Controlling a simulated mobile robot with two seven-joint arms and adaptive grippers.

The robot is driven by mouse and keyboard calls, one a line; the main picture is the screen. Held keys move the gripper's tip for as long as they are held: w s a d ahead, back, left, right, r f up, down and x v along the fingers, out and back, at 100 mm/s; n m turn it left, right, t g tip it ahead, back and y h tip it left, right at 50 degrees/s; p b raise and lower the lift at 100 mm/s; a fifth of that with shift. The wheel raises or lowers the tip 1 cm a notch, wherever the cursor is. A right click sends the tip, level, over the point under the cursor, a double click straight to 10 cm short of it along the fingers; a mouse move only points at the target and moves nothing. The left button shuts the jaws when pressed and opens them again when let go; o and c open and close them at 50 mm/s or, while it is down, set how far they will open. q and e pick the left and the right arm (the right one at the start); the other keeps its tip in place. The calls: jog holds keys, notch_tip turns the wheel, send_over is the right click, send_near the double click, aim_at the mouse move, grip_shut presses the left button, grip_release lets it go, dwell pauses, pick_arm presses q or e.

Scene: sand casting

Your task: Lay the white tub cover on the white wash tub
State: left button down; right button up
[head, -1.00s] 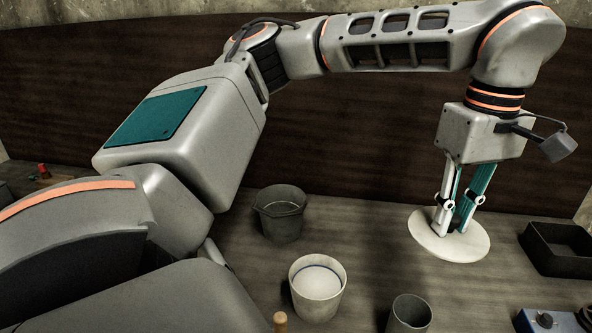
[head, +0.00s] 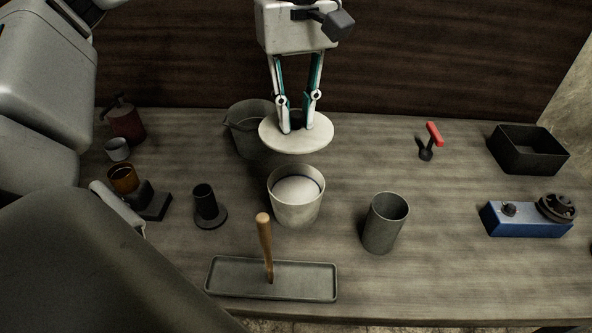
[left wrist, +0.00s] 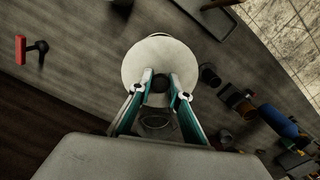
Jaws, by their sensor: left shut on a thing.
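The white tub cover (head: 296,143) is a flat round disc with a dark knob on top. My left gripper (head: 297,122) points down and is shut on the knob, with the cover hanging about level. In the left wrist view the cover (left wrist: 160,60) shows beyond the fingertips (left wrist: 159,85). The white wash tub (head: 296,200) stands upright on the bench with pale content inside and a blue line around its inner wall. In the head view the cover is behind and above the tub, apart from it, and the tub's opening shows. My right gripper is not in view.
A grey bucket (head: 247,130) stands behind the cover. A grey cylinder (head: 384,225) stands right of the tub, a black holder (head: 208,208) left. A tray (head: 300,281) with an upright wooden handle (head: 265,240) lies in front.

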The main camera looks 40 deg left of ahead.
pick_arm(q)
notch_tip(320, 180, down, 12)
jog(key=shift+b, duration=0.95)
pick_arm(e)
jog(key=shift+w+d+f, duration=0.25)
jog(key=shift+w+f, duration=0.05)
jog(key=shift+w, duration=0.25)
pick_arm(q)
jog(key=shift+s, duration=0.1)
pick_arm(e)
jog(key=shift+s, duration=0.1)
pick_arm(q)
jog(key=shift+f, duration=0.2)
jog(key=c, duration=2.1)
grip_release()
jog(key=shift+o, duration=1.1)
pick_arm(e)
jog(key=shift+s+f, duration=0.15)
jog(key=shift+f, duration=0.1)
